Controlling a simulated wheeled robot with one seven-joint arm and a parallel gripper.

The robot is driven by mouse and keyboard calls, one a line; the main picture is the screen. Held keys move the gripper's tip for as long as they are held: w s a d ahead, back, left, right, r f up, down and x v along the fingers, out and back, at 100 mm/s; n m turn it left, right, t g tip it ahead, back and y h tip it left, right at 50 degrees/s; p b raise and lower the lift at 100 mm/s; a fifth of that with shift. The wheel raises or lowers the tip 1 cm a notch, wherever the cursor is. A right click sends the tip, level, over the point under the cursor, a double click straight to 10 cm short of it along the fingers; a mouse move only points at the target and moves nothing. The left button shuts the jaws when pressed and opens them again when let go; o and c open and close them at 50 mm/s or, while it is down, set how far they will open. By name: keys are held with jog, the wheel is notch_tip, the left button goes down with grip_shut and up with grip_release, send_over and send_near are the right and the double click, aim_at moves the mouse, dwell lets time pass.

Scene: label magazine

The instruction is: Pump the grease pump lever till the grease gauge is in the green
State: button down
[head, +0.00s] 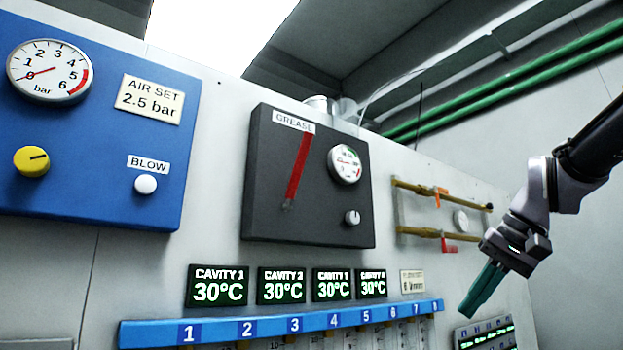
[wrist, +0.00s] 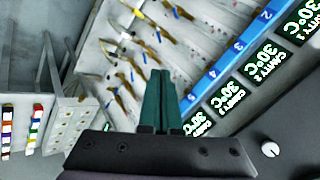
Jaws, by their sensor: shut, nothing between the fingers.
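The red grease pump lever (head: 299,168) is on the dark grey grease box (head: 263,200) in the head view, its long arm slanting up from a lower pivot. The round grease gauge (head: 345,164) is to its right, with a green part near the top of its dial; its needle is too small to read surely. My gripper (head: 473,311) is shut and empty, in the air at the right, well apart from the lever. In the wrist view its green fingers (wrist: 160,100) are together. The lever is out of the wrist view.
A blue panel (head: 100,165) with an air gauge, yellow knob and white BLOW button is at the left. Cavity displays (head: 281,285) and a numbered blue rail (head: 150,333) lie below the grease box. Brass pipes (head: 425,188) stick out between the box and my gripper.

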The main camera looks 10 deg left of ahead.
jog(key=w+a+r+n+g+y, duration=0.2)
jog(key=w+a+r+y, duration=0.15)
jog(key=a+r, duration=0.4)
jog(key=w+a+r+n+g+y, duration=0.2)
jog(key=a+r+n+g+y, duration=0.15)
jog(key=a+r, duration=0.35)
jog(key=n+g+y, duration=0.6)
jog(key=g, duration=0.1)
send_near(302, 161)
jog(key=w+a+r, duration=0.2)
jog(key=w+r, duration=0.1)
jog(key=w, duration=0.4)
jog(key=shift+s+d+r, duration=0.1)
jog(key=shift+s, duration=0.05)
jog(key=s+a, duration=0.6)
jog(key=shift+s+a+r, duration=0.25)
jog(key=shift+a, duration=0.15)
jog(key=shift+s+d+f+n, duration=0.15)
jog(key=shift+s+d+n, duration=0.05)
jog(key=shift+n, duration=0.15)
